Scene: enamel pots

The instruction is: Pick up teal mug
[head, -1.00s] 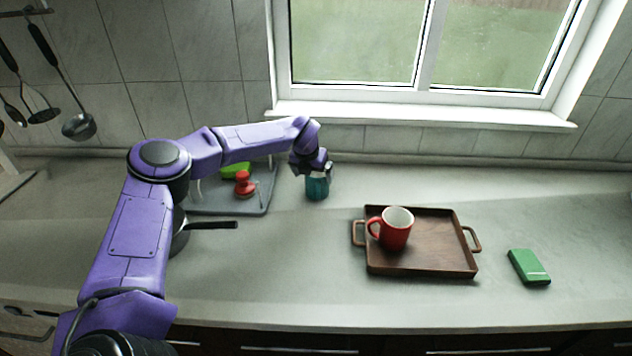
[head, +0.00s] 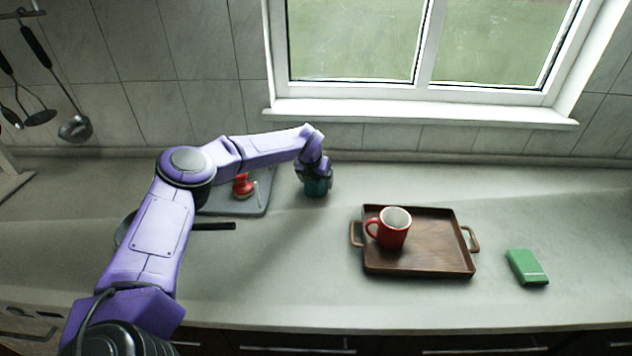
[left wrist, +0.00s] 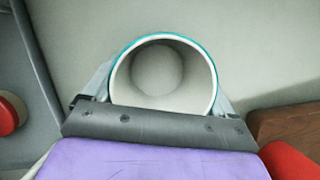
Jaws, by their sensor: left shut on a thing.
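The teal mug (head: 316,188) stands upright on the counter between the grey board and the tray, with my left gripper over it. In the left wrist view I look down into the mug (left wrist: 163,75), which has a white inside and a teal rim. My left gripper (head: 315,178) is shut on the mug, with one finger on each side of it. In the head view the gripper hides the mug's upper part. I cannot tell whether the mug's base touches the counter. My right gripper is not in view.
A wooden tray (head: 440,250) holding a red mug (head: 394,232) stands to the right. A green box (head: 526,267) lies beyond it. A grey board (head: 235,207) with a red object (head: 242,186) and a dark-handled pan (head: 215,226) are to the left. Counter in front is clear.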

